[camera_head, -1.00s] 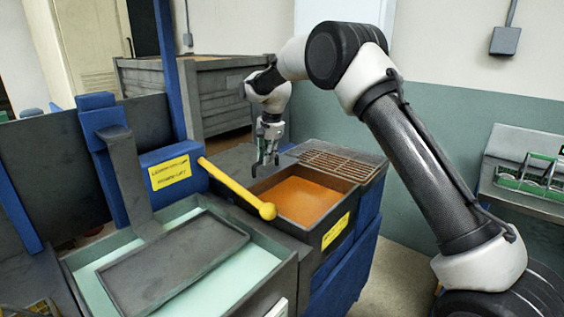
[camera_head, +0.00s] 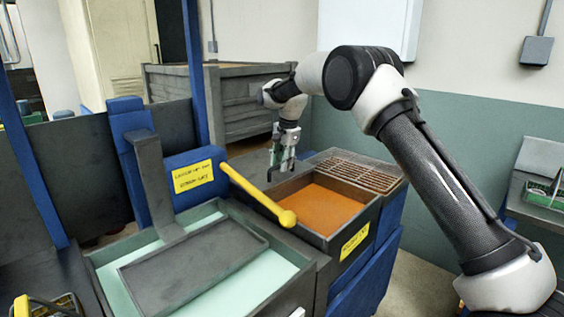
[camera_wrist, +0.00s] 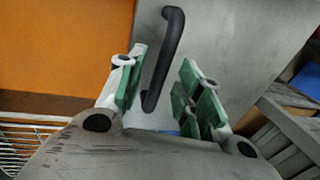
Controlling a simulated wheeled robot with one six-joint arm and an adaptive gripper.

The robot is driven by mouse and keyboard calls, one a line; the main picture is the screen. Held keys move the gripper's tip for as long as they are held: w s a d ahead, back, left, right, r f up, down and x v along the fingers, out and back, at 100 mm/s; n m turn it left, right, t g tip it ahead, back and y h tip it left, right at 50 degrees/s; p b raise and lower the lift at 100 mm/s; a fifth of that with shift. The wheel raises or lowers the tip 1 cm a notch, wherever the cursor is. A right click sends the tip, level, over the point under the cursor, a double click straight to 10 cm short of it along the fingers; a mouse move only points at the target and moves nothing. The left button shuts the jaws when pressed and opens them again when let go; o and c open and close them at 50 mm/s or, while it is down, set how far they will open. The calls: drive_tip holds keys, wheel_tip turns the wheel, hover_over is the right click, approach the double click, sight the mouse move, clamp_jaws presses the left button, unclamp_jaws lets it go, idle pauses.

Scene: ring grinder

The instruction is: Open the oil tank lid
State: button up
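The oil tank lid (camera_wrist: 235,40) is a flat grey plate with a black bar handle (camera_wrist: 168,60), seen from above in the wrist view. In the head view the grey plate (camera_head: 249,162) lies beside and behind the tank of orange liquid (camera_head: 318,207). My gripper (camera_head: 279,175) points down over this plate. In the wrist view my gripper (camera_wrist: 163,88) is open, with green pads on both fingers. The handle shows between the fingers, nearer the left one. I cannot tell whether a finger touches it. The handle is too small to make out in the head view.
A yellow lever (camera_head: 258,195) slants across the near side of the grey plate. A rusty grate (camera_head: 358,172) lies behind the orange tank. A tray of pale green liquid (camera_head: 190,290) is in front, and a grey crate (camera_head: 235,98) stands behind.

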drive_tip(key=shift+r, duration=0.1)
wheel_tip(320, 180, up, 12)
drive_tip(key=s+d, duration=0.1)
drive_tip(key=shift+s+d+f, duration=0.2)
drive_tip(key=shift+s+d, duration=0.1)
drive_tip(key=shift+d, duration=0.05)
